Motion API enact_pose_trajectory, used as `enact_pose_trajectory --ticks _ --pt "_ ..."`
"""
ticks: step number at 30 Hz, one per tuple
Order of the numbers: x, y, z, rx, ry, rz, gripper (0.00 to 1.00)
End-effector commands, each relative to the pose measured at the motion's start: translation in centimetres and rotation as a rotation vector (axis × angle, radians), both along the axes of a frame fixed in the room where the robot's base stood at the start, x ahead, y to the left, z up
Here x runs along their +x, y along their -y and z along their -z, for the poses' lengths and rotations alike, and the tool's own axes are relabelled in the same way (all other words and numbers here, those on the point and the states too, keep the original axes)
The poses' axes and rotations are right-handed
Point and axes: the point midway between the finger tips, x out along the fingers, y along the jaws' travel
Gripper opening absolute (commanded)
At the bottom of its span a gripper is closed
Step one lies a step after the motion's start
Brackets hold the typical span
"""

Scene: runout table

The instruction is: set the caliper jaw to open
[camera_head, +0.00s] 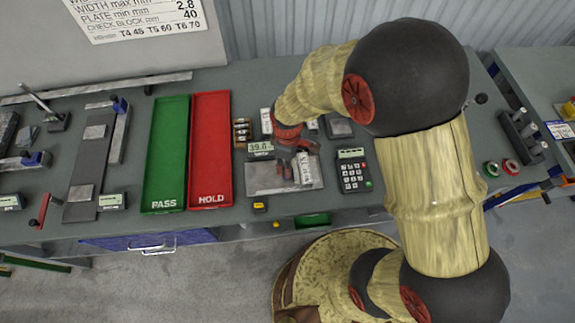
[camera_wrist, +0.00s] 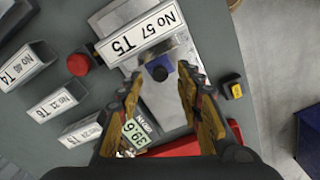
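The caliper plate (camera_head: 262,180) is a grey metal slab at the bench's front edge; it also shows in the wrist view (camera_wrist: 168,112). On it a blue jaw piece with a black knob (camera_wrist: 159,70) sits close beside a part tagged No 57 T5 (camera_wrist: 135,33). That tag also shows in the head view (camera_head: 305,168). I cannot tell whether jaw and part touch. A display (camera_wrist: 134,132) beside the plate reads about 39.6. My gripper (camera_wrist: 163,84) is open, its fingertips apart on either side of the knob, with nothing gripped.
Several tagged parts, such as No 21 T6 (camera_wrist: 58,105), and a red button (camera_wrist: 79,65) stand near the plate. A calculator-like keypad (camera_head: 353,172) is to its right. The red HOLD tray (camera_head: 211,150) and green PASS tray (camera_head: 167,155) lie to its left.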

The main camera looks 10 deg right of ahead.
Motion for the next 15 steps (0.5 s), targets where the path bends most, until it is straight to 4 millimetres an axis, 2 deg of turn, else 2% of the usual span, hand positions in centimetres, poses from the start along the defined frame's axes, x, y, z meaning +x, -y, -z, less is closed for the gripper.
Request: enact_pose_trajectory --ticks 6,13,15 --pt "0.03 -0.01 1.30 0.000 0.001 0.001 0.36" --pt "0.03 -0.01 1.34 0.000 0.001 0.001 0.36" --pt "0.03 -0.01 1.34 0.000 0.001 0.001 0.33"
